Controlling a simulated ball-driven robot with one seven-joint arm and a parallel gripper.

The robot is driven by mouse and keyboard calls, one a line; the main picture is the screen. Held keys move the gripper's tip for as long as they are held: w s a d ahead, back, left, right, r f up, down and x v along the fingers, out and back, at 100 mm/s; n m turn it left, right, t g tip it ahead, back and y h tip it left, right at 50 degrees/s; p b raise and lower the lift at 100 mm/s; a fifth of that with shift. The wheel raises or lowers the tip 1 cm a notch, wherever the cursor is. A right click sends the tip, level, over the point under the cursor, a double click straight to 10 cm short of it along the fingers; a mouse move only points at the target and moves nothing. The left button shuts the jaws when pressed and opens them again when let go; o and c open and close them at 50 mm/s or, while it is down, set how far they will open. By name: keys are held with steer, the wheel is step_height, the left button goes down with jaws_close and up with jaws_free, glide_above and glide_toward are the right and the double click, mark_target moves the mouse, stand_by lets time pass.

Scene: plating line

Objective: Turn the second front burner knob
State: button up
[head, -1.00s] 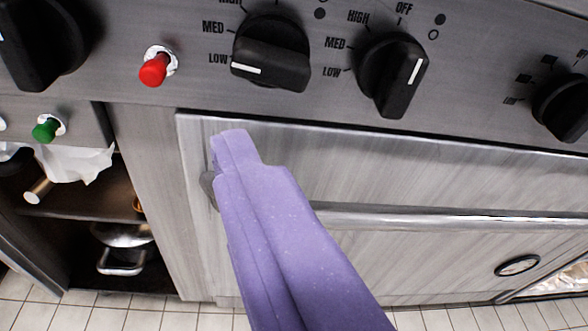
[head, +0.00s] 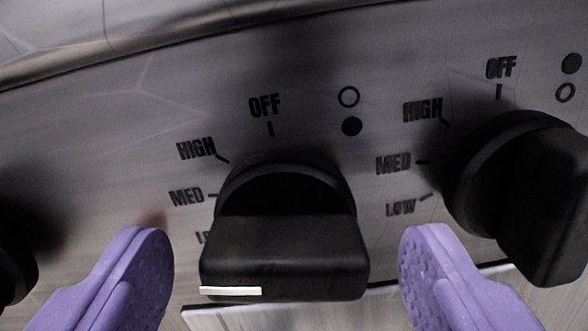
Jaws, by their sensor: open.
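A black burner knob (head: 283,258) is in the middle of the head view on the grey panel. Its grip bar lies crosswise, and its white mark (head: 230,291) is at the left end, on the LOW side of the scale. OFF, HIGH and MED are printed around it; LOW is partly hidden. The two dots beside it show the lower one filled. My gripper (head: 285,240) is open. One purple finger is left of the knob and one right, both apart from it in the picture. Whether the tips reach the knob's depth, I cannot tell.
Another black knob (head: 545,205) is close at the right, near the right finger; its upper dot is filled. Part of a dark knob (head: 12,265) shows at the left edge. A shiny rounded edge (head: 150,45) runs above the panel.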

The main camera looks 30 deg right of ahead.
mark_target(285, 234)
steer(key=shift+b+x, duration=0.35)
steer(key=shift+x, duration=1)
steer(key=shift+c, duration=0.5)
steer(key=c, duration=0.9)
steer(key=shift+r+p, duration=0.1)
steer(key=shift+p, duration=0.2)
steer(key=shift+m+p, duration=0.3)
steer(key=shift+m, duration=0.4)
steer(key=m, duration=0.5)
steer(key=shift+d, duration=0.1)
steer(key=shift+m, duration=0.4)
